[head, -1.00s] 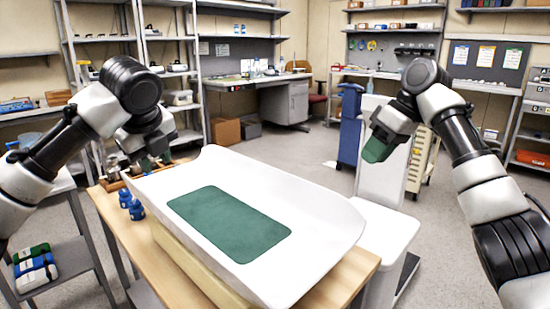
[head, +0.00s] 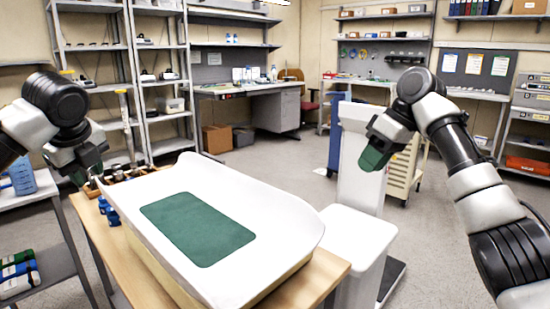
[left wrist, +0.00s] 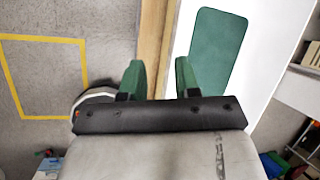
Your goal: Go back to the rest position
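My left gripper (head: 84,172) is at the left in the head view, above the wooden table's far left edge. In the left wrist view its two green fingers stand apart with nothing between them (left wrist: 158,78). My right gripper (head: 375,156) is raised at the right in front of a white stand. Its green fingertip points down and to the left. The gap between its fingers is hidden, and no held thing shows.
A white curved tray (head: 285,215) with a green pad (head: 198,228) lies on the wooden table (head: 115,262). The white stand (head: 358,230) is right of the table. Grey floor (head: 285,165) behind is open.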

